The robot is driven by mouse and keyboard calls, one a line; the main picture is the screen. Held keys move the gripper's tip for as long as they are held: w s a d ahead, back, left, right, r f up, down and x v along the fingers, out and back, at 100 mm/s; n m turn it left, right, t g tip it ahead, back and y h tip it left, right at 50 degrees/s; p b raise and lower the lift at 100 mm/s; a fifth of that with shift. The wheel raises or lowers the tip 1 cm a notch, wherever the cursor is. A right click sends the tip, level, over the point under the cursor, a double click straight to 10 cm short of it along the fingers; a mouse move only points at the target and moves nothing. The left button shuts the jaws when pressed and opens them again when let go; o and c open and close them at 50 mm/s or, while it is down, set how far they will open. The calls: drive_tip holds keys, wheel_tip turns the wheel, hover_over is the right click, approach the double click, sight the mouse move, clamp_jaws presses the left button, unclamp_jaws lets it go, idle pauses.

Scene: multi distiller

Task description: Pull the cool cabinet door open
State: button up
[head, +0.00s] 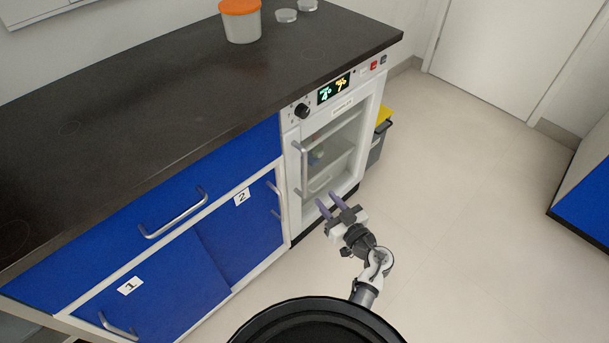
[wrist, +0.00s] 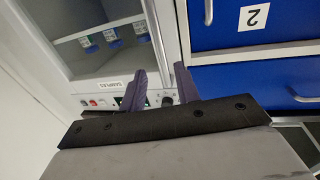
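The cool cabinet (head: 349,118) is a white unit under the dark counter, with a glazed door (head: 327,150) that looks shut. Its vertical bar handle (head: 303,170) runs along the left side of the door. My gripper (head: 328,201) is open and empty in front of the cabinet's lower part, to the right of the handle in the head view. In the wrist view the cabinet shows turned over, and the handle (wrist: 157,35) appears beyond the gap between my two purple fingers (wrist: 160,70). I cannot tell the distance; no contact shows.
Blue cabinets with bar handles (head: 175,215) stand left of the cool cabinet. An orange-lidded tub (head: 242,22) stands on the counter (head: 150,95). A grey bin with a yellow lid (head: 380,140) stands beyond the cabinet.

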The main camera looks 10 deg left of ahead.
sight(306, 175)
drive_tip(key=x, duration=1.2)
drive_tip(key=shift+w+a+b, duration=0.1)
drive_tip(key=shift+b, duration=0.25)
clamp_jaws()
